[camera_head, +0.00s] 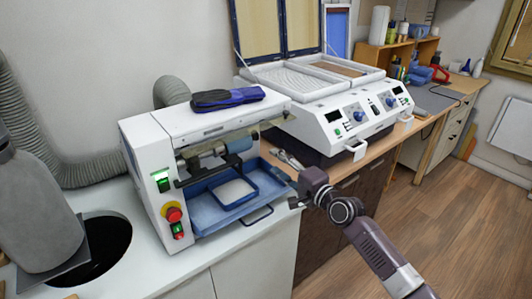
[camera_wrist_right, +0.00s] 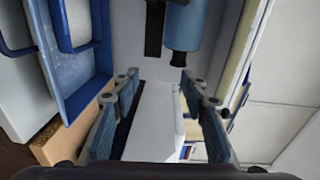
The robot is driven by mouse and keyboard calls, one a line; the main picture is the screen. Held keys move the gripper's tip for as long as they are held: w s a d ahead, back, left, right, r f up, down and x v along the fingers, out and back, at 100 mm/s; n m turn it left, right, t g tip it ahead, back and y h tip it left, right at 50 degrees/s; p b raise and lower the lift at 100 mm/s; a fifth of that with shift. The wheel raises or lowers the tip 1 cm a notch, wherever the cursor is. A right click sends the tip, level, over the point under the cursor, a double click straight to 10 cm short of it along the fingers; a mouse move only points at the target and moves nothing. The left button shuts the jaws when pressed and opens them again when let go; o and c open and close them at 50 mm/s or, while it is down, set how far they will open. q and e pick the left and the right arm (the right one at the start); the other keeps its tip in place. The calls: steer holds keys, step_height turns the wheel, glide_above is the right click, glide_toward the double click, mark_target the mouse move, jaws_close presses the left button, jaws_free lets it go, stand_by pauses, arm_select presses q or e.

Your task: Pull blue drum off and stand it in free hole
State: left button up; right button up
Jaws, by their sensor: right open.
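The blue drum (camera_head: 238,143) sits on the shaft at the front of the white grinding machine (camera_head: 190,132), above its blue tray. In the right wrist view the drum (camera_wrist_right: 188,38) hangs at the top, with a dark end pointing toward my fingers. My right gripper (camera_head: 293,193) is to the right of the machine, apart from the drum. In the right wrist view its two fingers (camera_wrist_right: 165,98) are spread with nothing held between them. My left gripper is not in view. I cannot make out a free hole for the drum.
The blue tray (camera_head: 205,210) juts out under the drum. A dark blue insole (camera_head: 226,98) lies on the machine top. A white two-panel heating unit (camera_head: 345,108) stands to the right. A grey canister (camera_head: 38,205) and a round black opening (camera_head: 108,240) are at left.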

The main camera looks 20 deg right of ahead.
steer(key=w+a+r+b, duration=0.3)
steer(key=w+a+b, duration=0.1)
steer(key=w, duration=0.6)
steer(key=shift+w+a+r+t+y+b, duration=0.15)
steer(key=shift+a+t+y+b, duration=0.15)
steer(key=shift+b, duration=0.6)
steer(key=shift+c, duration=0.3)
jaws_close()
